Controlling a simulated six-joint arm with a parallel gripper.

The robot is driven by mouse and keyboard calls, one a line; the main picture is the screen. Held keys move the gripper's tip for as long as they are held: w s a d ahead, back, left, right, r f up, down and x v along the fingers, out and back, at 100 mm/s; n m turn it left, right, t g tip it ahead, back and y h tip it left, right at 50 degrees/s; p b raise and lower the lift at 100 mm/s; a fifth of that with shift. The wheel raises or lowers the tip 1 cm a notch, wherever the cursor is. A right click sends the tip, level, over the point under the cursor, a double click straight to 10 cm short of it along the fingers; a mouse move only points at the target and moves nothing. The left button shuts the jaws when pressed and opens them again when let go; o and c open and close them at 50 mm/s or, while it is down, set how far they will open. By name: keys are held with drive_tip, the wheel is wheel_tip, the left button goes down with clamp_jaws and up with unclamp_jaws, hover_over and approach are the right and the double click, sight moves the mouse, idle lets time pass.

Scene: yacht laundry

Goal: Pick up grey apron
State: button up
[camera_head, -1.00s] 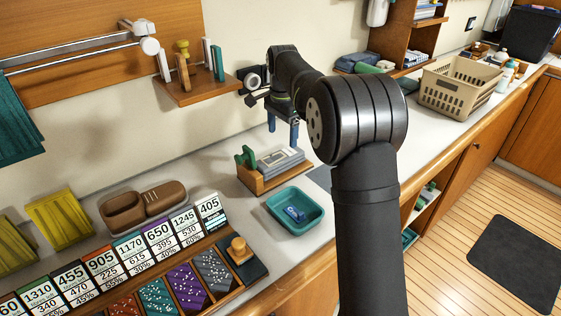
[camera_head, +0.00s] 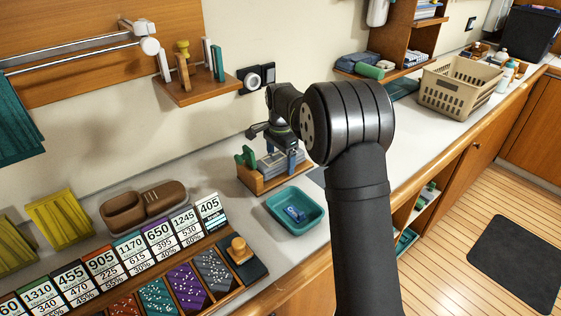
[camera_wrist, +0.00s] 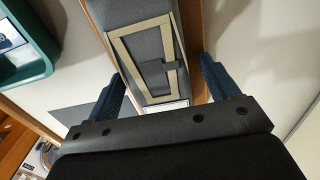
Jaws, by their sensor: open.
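The grey apron (camera_head: 268,168) is a folded grey bundle in a small wooden holder (camera_head: 257,186) on the counter, partly hidden by my gripper in the head view. In the wrist view the apron (camera_wrist: 146,18) shows as a grey folded block with beige strap lines and a small grey tab. My gripper (camera_head: 281,160) is open and low over the holder. In the wrist view its blue fingers (camera_wrist: 163,70) stand to the left and right of the apron, with nothing clamped. Whether the fingertips touch the apron or holder cannot be told.
A teal tray (camera_head: 315,222) with a blue item sits just in front of the holder. A green object (camera_head: 246,156) stands at the holder's left end. A wall shelf (camera_head: 205,88) hangs above. A beige basket (camera_head: 455,92) is farther right; the counter between is mostly clear.

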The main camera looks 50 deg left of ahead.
drive_tip(key=c, duration=1.2)
drive_tip(key=shift+o, duration=0.2)
drive_tip(key=shift+r, duration=0.15)
